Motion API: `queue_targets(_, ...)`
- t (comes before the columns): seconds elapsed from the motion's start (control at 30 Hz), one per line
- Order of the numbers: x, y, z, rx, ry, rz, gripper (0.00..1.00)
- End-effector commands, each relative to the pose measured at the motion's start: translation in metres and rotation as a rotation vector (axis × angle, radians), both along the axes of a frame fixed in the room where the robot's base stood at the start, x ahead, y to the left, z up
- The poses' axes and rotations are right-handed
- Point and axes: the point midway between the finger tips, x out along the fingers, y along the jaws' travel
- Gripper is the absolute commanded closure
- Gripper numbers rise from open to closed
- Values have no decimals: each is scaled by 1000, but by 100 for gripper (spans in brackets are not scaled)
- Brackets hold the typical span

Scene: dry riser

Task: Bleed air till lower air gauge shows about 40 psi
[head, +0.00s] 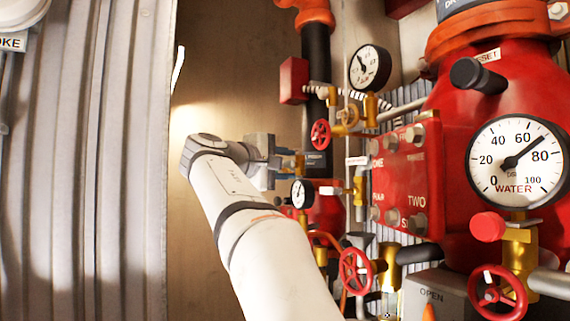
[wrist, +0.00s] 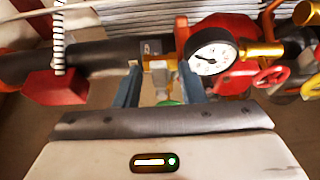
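The lower air gauge (head: 301,194) is a small white dial beside the red riser in the head view; its reading is too small to make out. A white dial gauge (wrist: 212,52) also shows in the wrist view, just right of my right finger, its numbers blurred. My gripper (head: 284,166) is at the dark riser pipe, above that gauge. In the wrist view my gripper (wrist: 160,82) has its two blue-grey fingers apart, on either side of a small brass fitting (wrist: 158,68). I see no clear contact with it. A green piece lies between the fingers, partly hidden.
An upper gauge (head: 370,68) and a large water gauge (head: 515,160) sit to the right. Red handwheels (head: 356,271) and a red plate (head: 405,180) crowd that side. A red box (wrist: 55,88) sits left of my fingers. Corrugated wall panels (head: 80,170) stand at left.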

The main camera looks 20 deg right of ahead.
Motion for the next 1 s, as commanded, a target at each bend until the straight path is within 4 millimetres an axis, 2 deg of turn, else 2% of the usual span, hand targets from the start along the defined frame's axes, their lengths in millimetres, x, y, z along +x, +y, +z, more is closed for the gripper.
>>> queue_targets(0.07,0,0,0,0,0,0,67)
queue_targets(0.47,0,0,0,0,0,-1,100)
queue_targets(0.77,0,-1,-2,0,-15,-1,100)
queue_targets(1.0,0,-1,-11,3,-117,-2,100)
